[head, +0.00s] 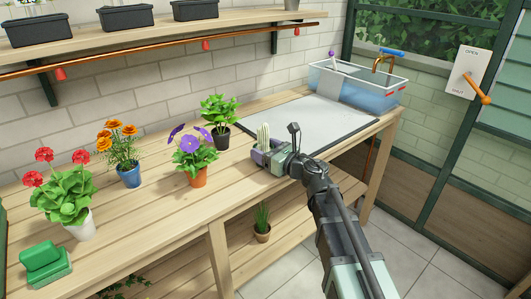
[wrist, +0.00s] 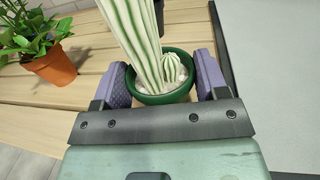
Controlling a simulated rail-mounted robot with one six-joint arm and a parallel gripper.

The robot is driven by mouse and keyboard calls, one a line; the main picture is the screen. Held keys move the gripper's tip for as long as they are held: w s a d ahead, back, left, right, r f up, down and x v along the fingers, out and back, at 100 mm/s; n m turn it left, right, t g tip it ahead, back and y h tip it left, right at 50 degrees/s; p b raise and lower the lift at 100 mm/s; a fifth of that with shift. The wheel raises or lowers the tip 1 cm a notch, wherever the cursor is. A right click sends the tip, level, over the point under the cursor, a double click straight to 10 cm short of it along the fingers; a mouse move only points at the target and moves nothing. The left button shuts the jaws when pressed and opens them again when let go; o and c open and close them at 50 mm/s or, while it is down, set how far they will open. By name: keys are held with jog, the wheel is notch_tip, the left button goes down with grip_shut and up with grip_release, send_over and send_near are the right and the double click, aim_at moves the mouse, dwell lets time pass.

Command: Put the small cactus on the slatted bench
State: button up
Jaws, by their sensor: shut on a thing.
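The small cactus (head: 263,136) is a pale, ribbed column with a small round one beside it, in a green pot (wrist: 178,95) with white gravel in the wrist view. My gripper (head: 266,157) is shut on the pot, with a purple pad on each side. The cactus stands upright at the slatted bench (head: 140,230), near the grey mat's left corner. I cannot tell whether the pot touches the slats. In the head view the gripper hides most of the pot.
The purple-flowered plant in an orange pot (head: 198,177) stands just left of the gripper. A leafy plant in a black pot (head: 219,138) is behind. The grey mat (head: 315,115) is bare; a blue tub (head: 355,88) stands beyond it. Bare slats lie along the bench front.

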jog(key=o, duration=1)
